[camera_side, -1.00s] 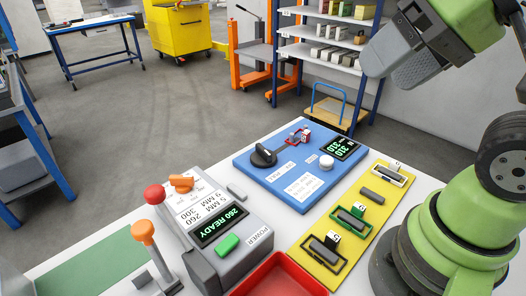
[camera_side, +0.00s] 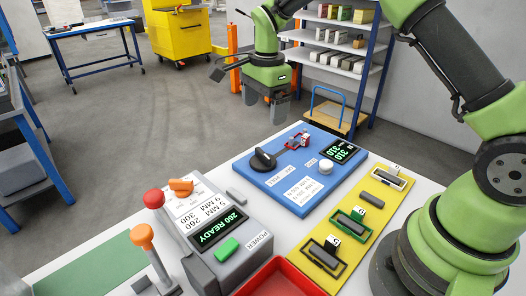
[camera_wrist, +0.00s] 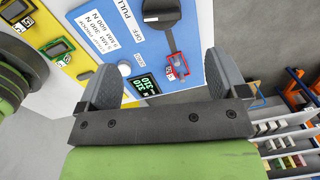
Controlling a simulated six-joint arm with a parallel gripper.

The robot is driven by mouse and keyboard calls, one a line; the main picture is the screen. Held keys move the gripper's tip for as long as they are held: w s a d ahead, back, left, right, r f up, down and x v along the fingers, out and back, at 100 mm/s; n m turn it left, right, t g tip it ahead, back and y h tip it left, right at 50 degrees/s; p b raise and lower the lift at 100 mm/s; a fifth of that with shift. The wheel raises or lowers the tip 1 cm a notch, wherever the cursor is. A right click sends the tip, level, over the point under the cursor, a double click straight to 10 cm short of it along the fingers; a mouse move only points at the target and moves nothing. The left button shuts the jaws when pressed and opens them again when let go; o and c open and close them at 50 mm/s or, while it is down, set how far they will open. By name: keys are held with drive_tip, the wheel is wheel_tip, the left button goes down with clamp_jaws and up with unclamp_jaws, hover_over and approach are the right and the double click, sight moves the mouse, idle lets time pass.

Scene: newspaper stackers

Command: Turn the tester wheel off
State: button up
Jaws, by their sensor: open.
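The tester wheel is a black knob (camera_side: 263,160) with a pointer arm, on the left part of the blue tester panel (camera_side: 333,180). In the wrist view the black knob (camera_wrist: 160,12) shows at the top edge, partly cut off, beside labels reading OFF and PULL. A small red clamp (camera_side: 299,140) sits near the pointer's end. It also shows in the wrist view (camera_wrist: 178,66). My gripper (camera_side: 266,103) is open and empty, pointing down above the far edge of the blue panel, apart from the knob. Its two grey fingers (camera_wrist: 165,82) are spread wide in the wrist view.
A grey press (camera_side: 215,225) with a 260 READY display, orange lever (camera_side: 143,236) and red ball (camera_side: 154,199) stands at left. A yellow board (camera_side: 365,222) with several slots lies at right, a red tray (camera_side: 278,280) in front. Shelves (camera_side: 340,60) stand behind.

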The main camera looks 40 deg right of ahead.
sight(263, 153)
drive_tip(key=f, duration=0.2)
drive_tip(key=f+m, duration=0.1)
drive_tip(key=shift+w+d+f+g, duration=0.25)
drive_tip(key=shift+w+f+g, duration=0.05)
drive_tip(key=shift+w+f, duration=0.1)
wheel_tip(263, 153, down, 9)
drive_tip(key=shift+f, duration=0.1)
drive_tip(key=c, duration=0.9)
